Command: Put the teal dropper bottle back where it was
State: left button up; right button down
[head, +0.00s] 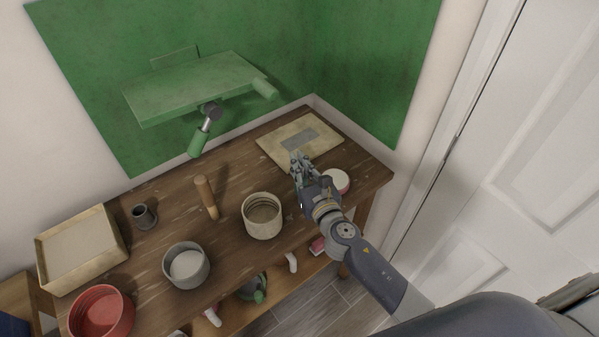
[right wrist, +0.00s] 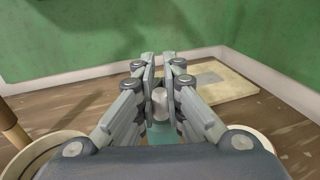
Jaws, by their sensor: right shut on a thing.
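My right gripper (head: 300,162) reaches over the wooden table from the lower right. In the right wrist view its fingers (right wrist: 160,75) are shut on the teal dropper bottle (right wrist: 161,134). The bottle's pale top shows between the fingers, with teal below it. My left gripper is not in view.
A beige ribbed pot (head: 262,229) stands left of my right arm, and a round white-topped container (head: 337,181) right of it. Farther left are a wooden peg (head: 205,196), grey pot (head: 170,268), dark cup (head: 144,216), shallow tray (head: 122,236) and red bowl (head: 100,315). A green shelf (head: 190,88) overhangs behind.

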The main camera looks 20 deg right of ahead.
notch_tip(320, 180, down, 4)
jog(key=shift+r+b, duration=0.2)
jog(key=shift+b, duration=0.65)
jog(key=shift+r, duration=0.1)
jog(key=shift+s, duration=0.1)
jog(key=c, duration=1.7)
grip_release()
jog(key=shift+f, duration=0.2)
jog(key=shift+r, duration=0.2)
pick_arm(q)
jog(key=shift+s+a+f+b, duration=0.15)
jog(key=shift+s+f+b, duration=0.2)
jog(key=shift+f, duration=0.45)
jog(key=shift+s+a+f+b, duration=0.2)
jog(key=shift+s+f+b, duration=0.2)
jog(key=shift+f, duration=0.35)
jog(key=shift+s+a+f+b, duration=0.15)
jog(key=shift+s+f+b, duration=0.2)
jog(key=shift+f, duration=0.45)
pick_arm(e)
jog(key=shift+s+d+r, duration=0.1)
jog(key=shift+s+d, duration=0.05)
jog(key=shift+s, duration=1.85)
jog(key=shift+s+d+r, duration=0.1)
jog(key=shift+s, duration=1.9)
jog(key=shift+s+d+r, duration=0.1)
jog(key=shift+s+d, duration=0.05)
jog(key=shift+s, duration=1.85)
